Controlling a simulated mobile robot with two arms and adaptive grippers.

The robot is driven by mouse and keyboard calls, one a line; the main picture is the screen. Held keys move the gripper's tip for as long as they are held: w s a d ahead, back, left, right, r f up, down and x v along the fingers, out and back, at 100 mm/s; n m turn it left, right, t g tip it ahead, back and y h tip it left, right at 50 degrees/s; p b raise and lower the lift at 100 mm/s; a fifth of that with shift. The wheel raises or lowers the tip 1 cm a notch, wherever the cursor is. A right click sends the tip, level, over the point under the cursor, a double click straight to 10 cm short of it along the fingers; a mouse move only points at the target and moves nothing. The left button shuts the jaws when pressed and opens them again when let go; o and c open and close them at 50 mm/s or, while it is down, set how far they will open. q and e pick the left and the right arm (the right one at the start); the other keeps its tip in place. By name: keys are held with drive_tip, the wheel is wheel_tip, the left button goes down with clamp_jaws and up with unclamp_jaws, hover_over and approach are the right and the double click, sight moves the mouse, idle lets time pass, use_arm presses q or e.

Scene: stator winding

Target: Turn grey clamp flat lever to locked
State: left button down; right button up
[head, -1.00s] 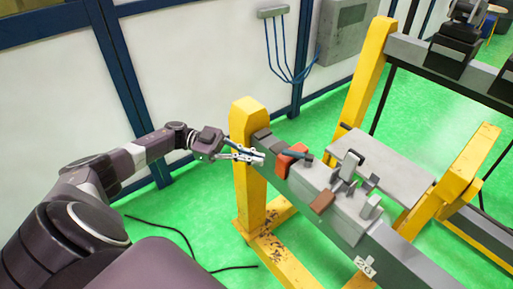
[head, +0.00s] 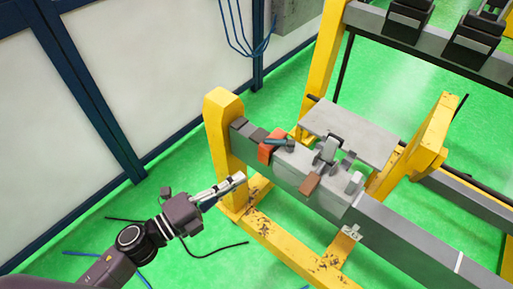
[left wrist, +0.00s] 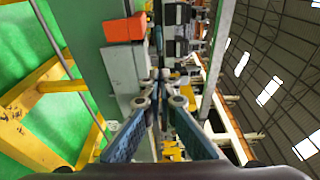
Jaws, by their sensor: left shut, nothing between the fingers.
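The grey clamp (head: 329,150) stands on top of the grey beam, with upright grey plates and small arms. I cannot tell which part is its flat lever or how far that is turned. My left gripper (head: 240,178) is shut and empty, beside the near left end of the beam and apart from the clamp. In the left wrist view its closed fingers (left wrist: 160,80) point towards the beam's parts. The clamp is not clear in that view. My right gripper is not in view.
An orange block (head: 271,146) with a dark bar sits on the beam (head: 405,243) left of the clamp. A brown plate (head: 309,184) is on the beam's near side. A yellow post (head: 224,135) holds the beam's left end. Green floor around my left arm is mostly free.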

sight(273, 144)
use_arm(q)
drive_tip(key=p+x, duration=0.1)
drive_tip(key=x, duration=0.2)
drive_tip(key=w+a+p+x, duration=0.1)
drive_tip(key=x, duration=0.3)
drive_tip(key=p+x, duration=0.1)
drive_tip(key=x, duration=0.2)
drive_tip(key=shift+w+r, duration=0.1)
drive_tip(key=shift+w, duration=0.85)
drive_tip(key=shift+w+a+m+g+h+b, duration=0.15)
drive_tip(key=shift+w+m+g+h+b, duration=0.15)
drive_tip(key=shift+m+g+h, duration=0.15)
